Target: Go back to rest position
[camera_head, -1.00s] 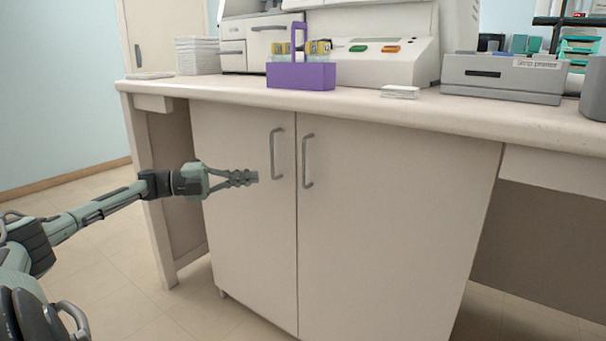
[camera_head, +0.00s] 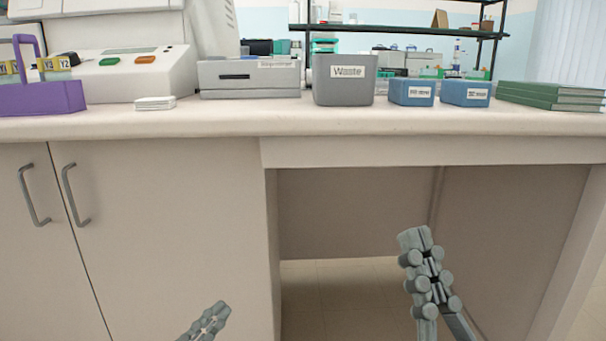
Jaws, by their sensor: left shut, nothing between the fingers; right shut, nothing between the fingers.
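My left gripper (camera_head: 217,312) shows at the bottom edge, left of the middle, in front of the cabinet door. Its fingers are together and empty. My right gripper (camera_head: 414,238) points upward at the lower right, in front of the open space under the counter. Its fingers are closed together with nothing between them. Both grippers are below the height of the countertop and apart from everything. The arms behind them are mostly out of the frame.
The counter (camera_head: 330,122) runs across the view. On it stand a purple rack (camera_head: 45,98), a staining machine (camera_head: 130,78), a grey printer (camera_head: 250,80), a grey waste bin (camera_head: 344,92), two blue boxes (camera_head: 411,92) and green books (camera_head: 552,95). The cabinet (camera_head: 170,200) has metal handles.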

